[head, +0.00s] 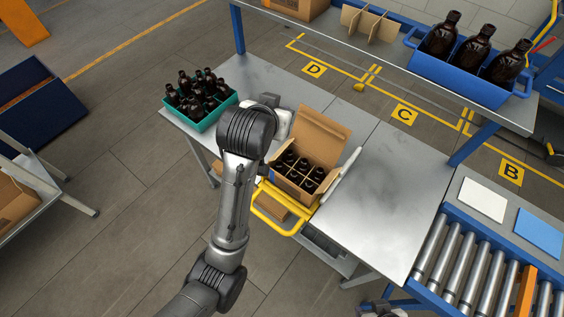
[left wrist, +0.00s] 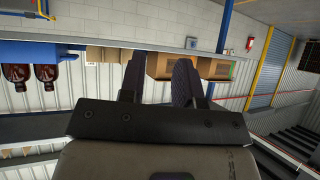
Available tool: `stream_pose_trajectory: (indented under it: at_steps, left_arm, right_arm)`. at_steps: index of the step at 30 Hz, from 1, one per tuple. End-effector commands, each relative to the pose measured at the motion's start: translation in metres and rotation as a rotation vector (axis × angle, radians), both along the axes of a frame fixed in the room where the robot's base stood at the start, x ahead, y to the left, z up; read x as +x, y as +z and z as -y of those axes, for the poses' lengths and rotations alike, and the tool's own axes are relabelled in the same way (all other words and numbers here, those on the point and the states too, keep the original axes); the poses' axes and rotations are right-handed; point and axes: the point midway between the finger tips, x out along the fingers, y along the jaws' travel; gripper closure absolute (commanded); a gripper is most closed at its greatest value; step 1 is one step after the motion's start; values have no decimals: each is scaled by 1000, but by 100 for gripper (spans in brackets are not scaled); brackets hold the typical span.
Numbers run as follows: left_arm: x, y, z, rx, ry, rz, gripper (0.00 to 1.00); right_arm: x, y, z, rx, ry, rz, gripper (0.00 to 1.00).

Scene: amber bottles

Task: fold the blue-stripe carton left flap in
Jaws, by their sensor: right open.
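The open carton (head: 297,190) stands on the metal table with several dark bottles between dividers. Its back flap (head: 318,130) stands up and a pale flap (head: 345,174) sticks out on its right.
A teal crate (head: 213,119) of bottles stands at the table's back left. A blue bin (head: 462,82) with brown bottles is on the raised shelf. A yellow handle (head: 280,224) lies before the carton. The table right of the carton is clear; a roller conveyor (head: 470,262) adjoins.

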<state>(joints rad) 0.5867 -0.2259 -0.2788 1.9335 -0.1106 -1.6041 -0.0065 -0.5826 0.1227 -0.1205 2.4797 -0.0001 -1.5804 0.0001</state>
Motion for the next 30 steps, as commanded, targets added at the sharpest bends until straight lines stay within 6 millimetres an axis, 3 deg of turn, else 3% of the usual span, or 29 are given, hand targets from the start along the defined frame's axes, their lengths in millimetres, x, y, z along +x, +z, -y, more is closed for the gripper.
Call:
stream_pose_trajectory:
  at_steps: [1,3,6,10,18,30]
  left_arm:
    - [19,-9,28,43,-22,-16,69]
    - [37,-16,56,119,-36,-61,69]
    - [53,-38,86,247,-40,-147,69]
    - [64,-81,104,425,-29,-272,69]
    - [59,-160,94,726,10,-498,69]
    - [59,-207,64,871,18,-606,69]
  right_arm:
    - [0,-25,0,1,0,0,42]
    - [0,-35,-1,2,0,0,42]
    - [1,-43,-1,4,-2,1,42]
    - [1,-48,-2,8,-4,3,42]
    - [2,-48,-3,9,-6,5,42]
    - [1,-51,1,-4,3,5,42]
